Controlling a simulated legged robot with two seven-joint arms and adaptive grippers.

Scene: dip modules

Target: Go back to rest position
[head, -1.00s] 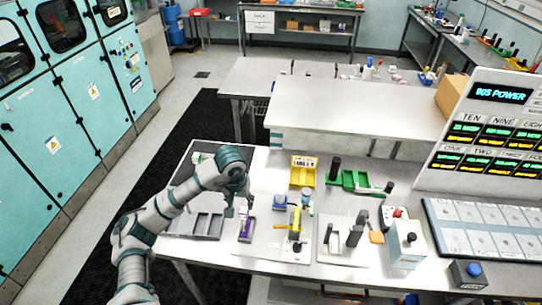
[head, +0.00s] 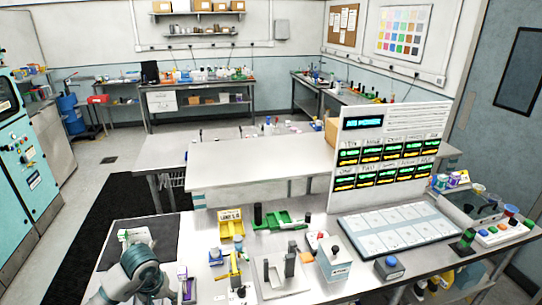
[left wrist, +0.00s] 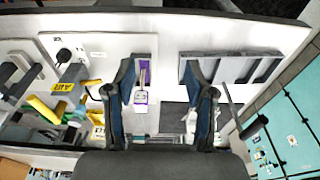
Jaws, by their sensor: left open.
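My left arm (head: 138,270) comes in at the bottom left of the head view, over the near left end of the workbench. Its fingers are hidden there. In the left wrist view my left gripper (left wrist: 163,85) has its two dark blue fingers spread apart with nothing held between them. A purple and white item (left wrist: 141,95) lies beyond the fingers, beside the left one. It also shows in the head view (head: 186,286), just right of my arm. My right gripper is not in view.
A grey divided tray (left wrist: 232,67) lies on the bench to the right in the wrist view. A display panel (head: 388,160) rises behind. The white table (head: 262,165) is mostly bare.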

